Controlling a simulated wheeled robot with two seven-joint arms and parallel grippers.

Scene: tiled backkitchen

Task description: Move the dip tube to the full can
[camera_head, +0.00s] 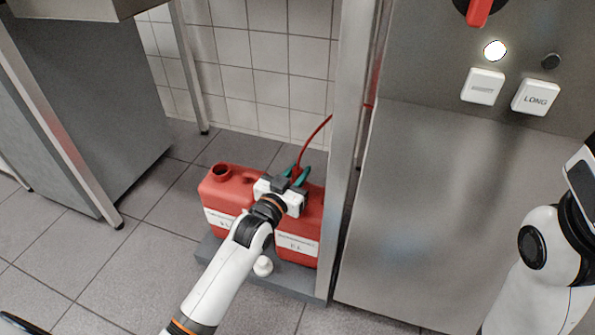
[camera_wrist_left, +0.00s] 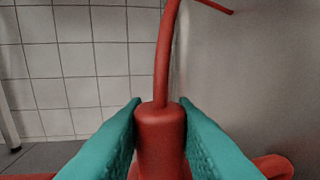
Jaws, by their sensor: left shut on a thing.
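The dip tube (camera_wrist_left: 160,135) is a red stem with a thick lower collar and a thin red hose on top. My left gripper (camera_head: 297,175) has its teal fingers shut on the collar, one on each side in the left wrist view (camera_wrist_left: 160,128). The hose (camera_head: 313,137) rises to the right behind a metal post. The left red can (camera_head: 214,188) has an open mouth. The right red can (camera_head: 312,222) is beneath my left gripper, which hides its mouth. I cannot tell whether the tube's lower end is inside it. The can labels are too small to read.
Both cans stand on a low grey platform (camera_head: 213,250). A white cap (camera_head: 263,266) lies in front of them. The metal post (camera_head: 346,150) and steel machine (camera_head: 430,210) stand close on the right. Floor is clear to the left. My right arm is at the right edge.

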